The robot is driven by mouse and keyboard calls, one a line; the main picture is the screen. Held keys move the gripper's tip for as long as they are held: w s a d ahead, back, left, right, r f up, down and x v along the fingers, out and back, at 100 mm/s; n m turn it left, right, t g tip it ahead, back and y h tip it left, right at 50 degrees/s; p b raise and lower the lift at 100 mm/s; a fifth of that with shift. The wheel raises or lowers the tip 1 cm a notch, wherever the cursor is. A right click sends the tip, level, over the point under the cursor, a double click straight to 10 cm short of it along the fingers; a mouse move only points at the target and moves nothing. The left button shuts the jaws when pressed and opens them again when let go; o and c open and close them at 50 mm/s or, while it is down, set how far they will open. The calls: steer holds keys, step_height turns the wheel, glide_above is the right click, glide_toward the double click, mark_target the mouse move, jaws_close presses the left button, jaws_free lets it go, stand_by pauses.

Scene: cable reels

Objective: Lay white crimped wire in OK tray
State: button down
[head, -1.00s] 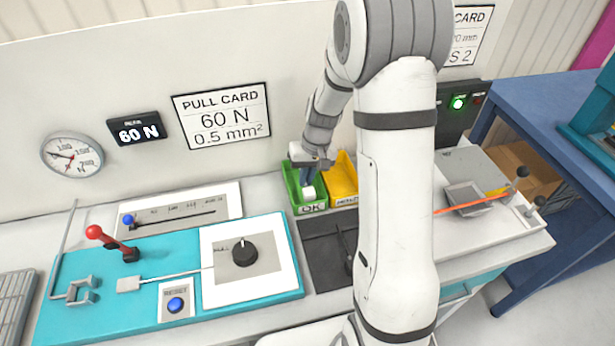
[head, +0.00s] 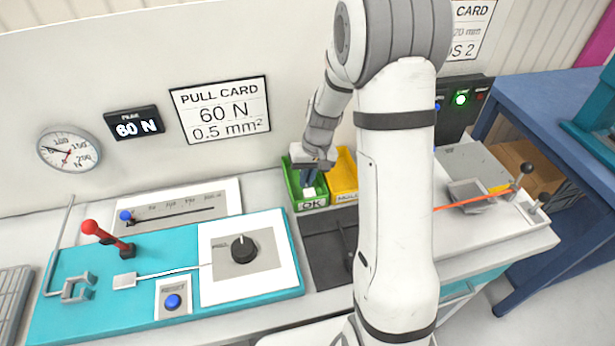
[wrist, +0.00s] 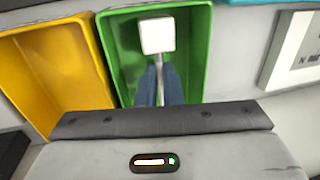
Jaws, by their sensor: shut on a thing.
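The white crimped wire shows in the wrist view as a square white end piece (wrist: 157,36) on a thin pale stem. My gripper (wrist: 160,92) is shut on the stem, with its two dark blue fingers close together. The green OK tray (wrist: 193,55) surrounds the white piece and fingers in this view. In the head view the white end piece (head: 309,193) shows small inside the OK tray (head: 293,190), below my gripper (head: 308,178). I cannot tell whether the wire touches the tray floor.
A yellow tray (head: 344,174) stands right beside the OK tray. A dark recess (head: 322,260) lies in front of both. The teal pull tester (head: 75,300) with its red lever (head: 98,232) is to the left. A grey-white unit with an orange wire (head: 465,204) is to the right.

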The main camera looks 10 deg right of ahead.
steer(key=shift+f+b, duration=0.55)
steer(key=shift+f, duration=0.15)
steer(key=c, duration=1.5)
jaws_free()
steer(key=shift+r, duration=0.1)
step_height(320, 180, up, 18)
steer(key=d+p, duration=0.1)
steer(key=p, duration=0.6)
steer(key=shift+d+r, duration=0.25)
steer(key=s+r+t+h, duration=0.1)
steer(key=s+r, duration=0.3)
steer(key=s, duration=0.7)
steer(key=s+a+r+t+h, duration=0.1)
steer(key=s+r, duration=0.3)
steer(key=s, duration=0.6)
steer(key=shift+s+a+t, duration=0.15)
steer(key=shift+s+t, duration=0.2)
steer(key=shift+t, duration=0.35)
